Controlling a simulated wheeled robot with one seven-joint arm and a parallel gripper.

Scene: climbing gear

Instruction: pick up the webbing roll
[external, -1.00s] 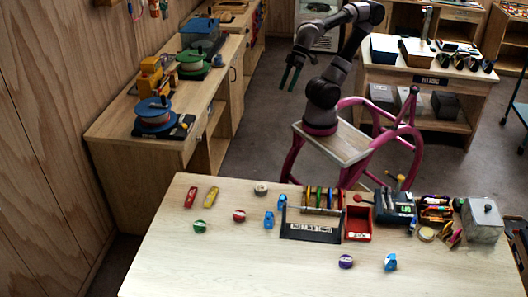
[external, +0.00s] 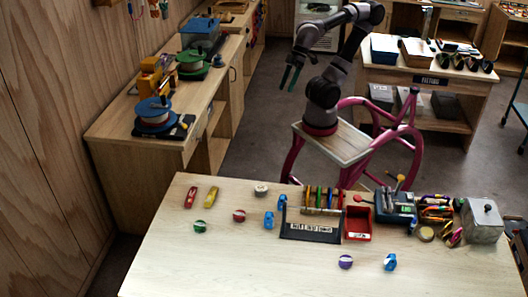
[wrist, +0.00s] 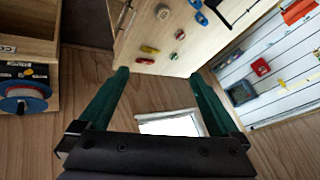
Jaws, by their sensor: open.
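Several small round rolls lie on the near wooden table: a green-and-white roll (external: 200,226), a red-and-white roll (external: 239,215), a purple-and-white roll (external: 345,261) and a pale tan roll (external: 261,189). I cannot tell for sure which is the webbing roll. The wrist view also shows the tan roll (wrist: 163,12), the red roll (wrist: 180,34) and the green roll (wrist: 173,56) beyond my fingertips. My gripper (external: 287,79) is open and empty, high behind the table and apart from all rolls. In the wrist view its two green fingers (wrist: 160,74) are spread wide.
Red and yellow pieces (external: 211,196) lie at the table's left. Blue pieces (external: 269,219), a black rack (external: 310,231), a red tray (external: 358,223) and a grey metal box (external: 482,221) crowd the middle and right. The table's front left is clear. A side bench (external: 140,152) holds spools.

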